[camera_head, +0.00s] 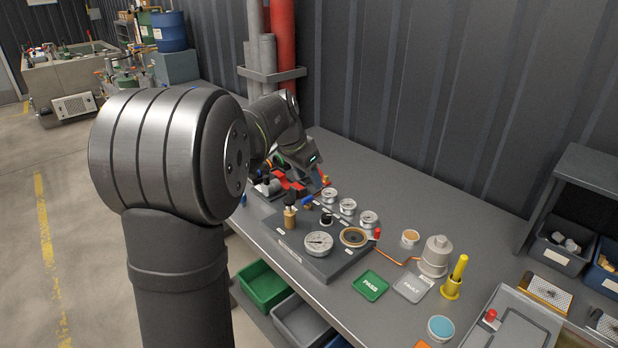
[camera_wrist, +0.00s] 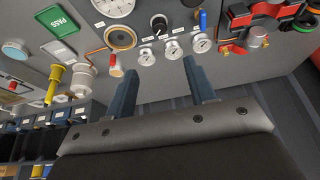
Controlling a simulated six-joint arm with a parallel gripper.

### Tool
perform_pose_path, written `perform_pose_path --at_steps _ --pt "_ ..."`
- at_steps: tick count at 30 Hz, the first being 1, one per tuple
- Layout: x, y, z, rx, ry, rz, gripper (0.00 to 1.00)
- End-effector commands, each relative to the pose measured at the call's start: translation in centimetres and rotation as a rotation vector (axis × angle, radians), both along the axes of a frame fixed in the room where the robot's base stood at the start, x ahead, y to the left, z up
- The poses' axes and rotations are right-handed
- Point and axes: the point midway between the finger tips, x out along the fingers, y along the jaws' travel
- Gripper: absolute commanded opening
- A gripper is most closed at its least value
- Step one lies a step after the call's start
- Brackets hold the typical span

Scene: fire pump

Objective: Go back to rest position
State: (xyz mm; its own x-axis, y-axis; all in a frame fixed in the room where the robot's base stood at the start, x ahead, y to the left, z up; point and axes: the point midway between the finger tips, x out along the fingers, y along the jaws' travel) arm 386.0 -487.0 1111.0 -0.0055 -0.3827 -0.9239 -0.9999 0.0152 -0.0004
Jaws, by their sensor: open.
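My gripper shows in the wrist view (camera_wrist: 165,88) with its two dark fingers apart and nothing between them. In the head view my arm reaches over the far left part of the grey workbench (camera_head: 400,190), and the gripper is mostly hidden behind my own wrist. In the wrist view the fingers point toward a row of small gauges (camera_wrist: 173,50). These gauges also show in the head view (camera_head: 347,207), on a dark test panel (camera_head: 325,265). A large white gauge (camera_head: 318,243) and a round brass-rimmed port (camera_head: 353,237) sit nearer the front of the panel.
A green PASS plate (camera_head: 370,285) and a grey FAULT plate (camera_head: 412,287) lie right of the panel. A pale pump-like part (camera_head: 435,257) and a yellow post (camera_head: 455,277) stand further right. Red pipes (camera_head: 283,45) rise behind. A green bin (camera_head: 264,286) sits below the bench.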

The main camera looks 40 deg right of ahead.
Motion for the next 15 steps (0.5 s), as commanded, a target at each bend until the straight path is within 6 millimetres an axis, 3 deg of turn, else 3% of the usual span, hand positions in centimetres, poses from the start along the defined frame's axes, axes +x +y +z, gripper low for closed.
perform_pose_path --at_steps 8,15 --pt "0.0 -0.3 -0.9 0.002 0.002 -0.001 0.5" --pt "-0.1 -1.9 -4.7 0.003 0.004 -0.002 0.5"
